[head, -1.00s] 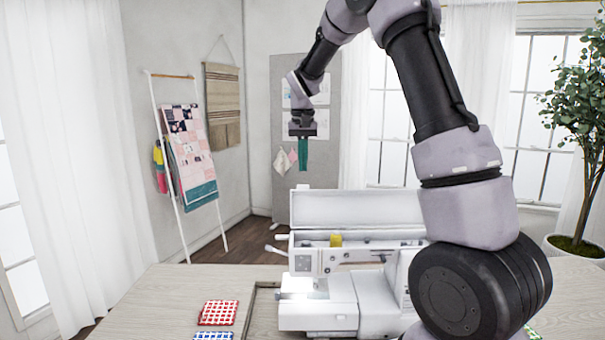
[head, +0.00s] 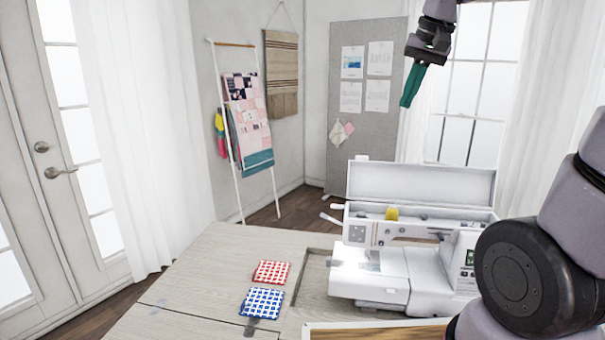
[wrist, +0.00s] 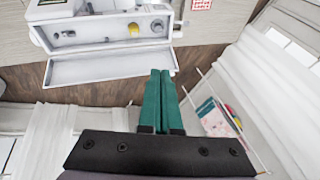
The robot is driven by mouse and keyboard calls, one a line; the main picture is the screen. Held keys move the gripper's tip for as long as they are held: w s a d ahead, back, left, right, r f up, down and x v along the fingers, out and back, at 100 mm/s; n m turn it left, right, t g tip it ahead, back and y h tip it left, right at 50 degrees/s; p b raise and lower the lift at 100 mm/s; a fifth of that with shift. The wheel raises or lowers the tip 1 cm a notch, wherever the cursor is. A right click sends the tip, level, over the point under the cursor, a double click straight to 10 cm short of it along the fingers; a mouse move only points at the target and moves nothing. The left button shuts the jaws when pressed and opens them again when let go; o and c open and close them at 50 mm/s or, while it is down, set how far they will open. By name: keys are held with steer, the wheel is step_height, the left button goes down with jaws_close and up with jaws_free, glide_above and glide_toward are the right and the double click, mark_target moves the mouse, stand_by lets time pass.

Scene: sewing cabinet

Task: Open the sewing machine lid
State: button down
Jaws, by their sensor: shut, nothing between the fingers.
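The white sewing machine (head: 385,285) stands on the wooden cabinet top. Its lid (head: 420,184) is swung up and back on its hinge, standing upright behind the open top compartment, where a yellow spool (head: 392,214) shows. In the wrist view the open lid (wrist: 110,68) and the yellow spool (wrist: 133,29) also show. My gripper (head: 406,103) is raised in the air above the lid, apart from it. Its green fingers (wrist: 160,75) are together with nothing between them.
A red checked cloth square (head: 271,272) and a blue checked one (head: 262,302) lie on the cabinet top (head: 205,275) left of the machine. A white ladder rack (head: 233,180) and a grey pinboard (head: 370,130) stand behind. The air around my gripper is clear.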

steer(key=s+d+f+t, duration=0.1)
steer(key=s+t, duration=0.1)
steer(key=s, duration=1)
steer(key=shift+s+d+f+m+t, duration=0.2)
steer(key=shift+d+f+m+t, duration=0.05)
steer(key=shift+f+m+t, duration=0.15)
steer(key=c, duration=1.2)
jaws_free()
steer(key=shift+s, duration=0.2)
steer(key=shift+o, duration=1)
steer(key=shift+w, duration=0.15)
steer(key=n+g+y, duration=0.3)
steer(key=n+g, duration=0.5)
steer(key=n, duration=1.1)
glide_above(365, 161)
steer(key=w+d, duration=0.3)
steer(key=d, duration=0.2)
step_height(365, 161, down, 7)
steer(key=x, duration=1.1)
steer(key=shift+s+a+r, duration=0.1)
steer(key=shift+s+a, duration=0.05)
steer(key=shift+s, duration=0.2)
jaws_close()
